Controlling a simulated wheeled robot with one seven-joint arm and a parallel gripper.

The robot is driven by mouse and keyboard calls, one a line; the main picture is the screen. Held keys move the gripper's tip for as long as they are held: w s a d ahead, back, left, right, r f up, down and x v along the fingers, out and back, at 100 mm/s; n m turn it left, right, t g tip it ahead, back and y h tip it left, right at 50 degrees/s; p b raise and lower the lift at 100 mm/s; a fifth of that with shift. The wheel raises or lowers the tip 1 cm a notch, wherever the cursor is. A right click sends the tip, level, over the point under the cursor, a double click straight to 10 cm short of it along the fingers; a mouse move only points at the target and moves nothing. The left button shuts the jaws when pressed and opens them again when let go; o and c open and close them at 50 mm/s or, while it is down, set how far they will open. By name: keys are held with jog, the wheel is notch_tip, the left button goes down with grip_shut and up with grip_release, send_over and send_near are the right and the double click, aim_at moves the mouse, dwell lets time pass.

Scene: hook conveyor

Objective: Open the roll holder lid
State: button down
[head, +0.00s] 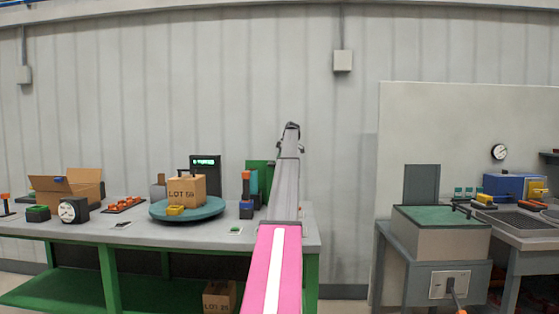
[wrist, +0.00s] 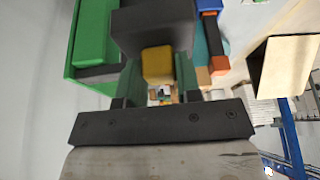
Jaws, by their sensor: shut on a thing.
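My gripper (wrist: 157,72) is in the wrist view, its two fingers on either side of a yellow block (wrist: 157,62). It is shut on this block, which looks like a handle against a dark block (wrist: 152,25). A green body (wrist: 90,45) with a dark face stands to the left. I take these for the roll holder and its lid, but cannot tell how far the lid is open. In the head view a green panel (head: 258,172) shows beside my grey arm, at the bench's right end. The arm hides what is behind it, and the fingertips cannot be made out there.
The bench (head: 135,235) holds a teal turntable (head: 205,212) with a LOT carton (head: 187,190), an open cardboard box (head: 70,188) and a gauge (head: 74,210). An orange-topped blue device (head: 246,190) stands close left of my arm. A grey cabinet (head: 440,235) stands right, across a gap.

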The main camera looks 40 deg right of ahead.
jog(key=c, duration=0.8)
grip_release()
jog(key=v, duration=1.1)
jog(key=shift+a, duration=0.15)
